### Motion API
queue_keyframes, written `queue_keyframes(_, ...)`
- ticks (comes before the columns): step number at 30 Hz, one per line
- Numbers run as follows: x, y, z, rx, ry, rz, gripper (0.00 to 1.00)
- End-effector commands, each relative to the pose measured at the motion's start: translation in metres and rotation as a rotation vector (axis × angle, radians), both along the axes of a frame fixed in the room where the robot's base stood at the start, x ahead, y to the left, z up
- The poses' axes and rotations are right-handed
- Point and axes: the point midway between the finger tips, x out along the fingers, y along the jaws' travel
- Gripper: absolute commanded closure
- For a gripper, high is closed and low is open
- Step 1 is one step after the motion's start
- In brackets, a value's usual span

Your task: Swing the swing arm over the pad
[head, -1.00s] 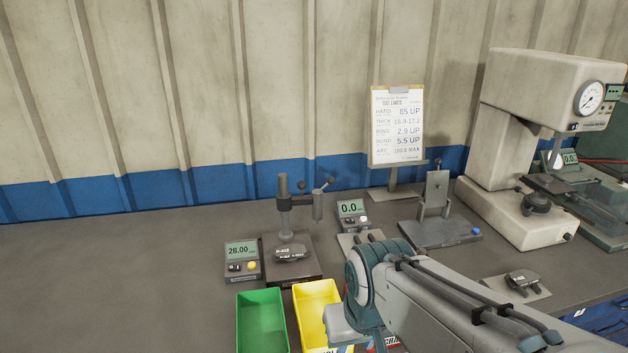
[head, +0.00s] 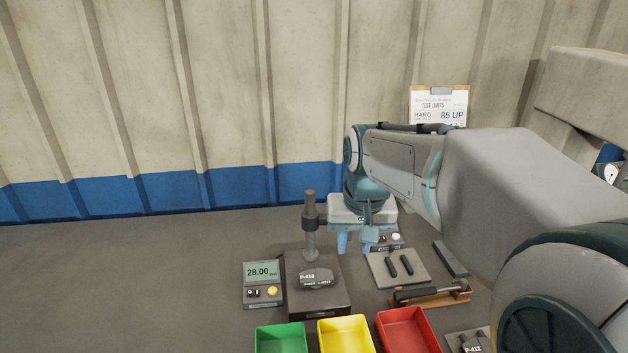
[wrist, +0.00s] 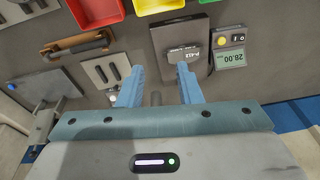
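The stand's upright post (head: 310,240) rises behind the pad. The swing arm (head: 323,226) leaves the post's collar toward the right, off to the side of the pad; its outer end is hidden by my gripper. My gripper (head: 355,246) is right of the post, pointing down.
A readout showing 28.00 (head: 263,272) stands left of the base. Green (head: 281,337), yellow (head: 345,335) and red (head: 408,330) bins line the front. A plate with two dark pins (head: 398,268) and a wooden holder (head: 432,295) are at right. The bench's left is clear.

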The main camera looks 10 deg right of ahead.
Motion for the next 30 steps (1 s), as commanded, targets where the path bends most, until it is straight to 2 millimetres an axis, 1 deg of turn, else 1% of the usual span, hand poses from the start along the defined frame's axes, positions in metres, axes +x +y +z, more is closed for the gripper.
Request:
queue_keyframes(1,0.021,-0.001,0.014,0.009,0.012,-0.013,0.68)
queue_keyframes(5,0.067,-0.002,0.033,0.037,0.04,-0.041,0.68)
queue_keyframes(6,0.081,-0.002,0.038,0.047,0.047,-0.049,0.68)
queue_keyframes(12,0.148,-0.01,0.056,0.1,0.087,-0.093,0.68)
queue_keyframes(15,0.176,-0.014,0.059,0.129,0.106,-0.113,0.68)
queue_keyframes(18,0.198,-0.02,0.061,0.153,0.119,-0.131,0.68)
queue_keyframes(22,0.216,-0.025,0.06,0.176,0.131,-0.148,0.68)
queue_keyframes(27,0.225,-0.027,0.057,0.189,0.138,-0.156,0.68)
queue_keyframes(30,0.226,-0.026,0.048,0.19,0.14,-0.155,0.68)
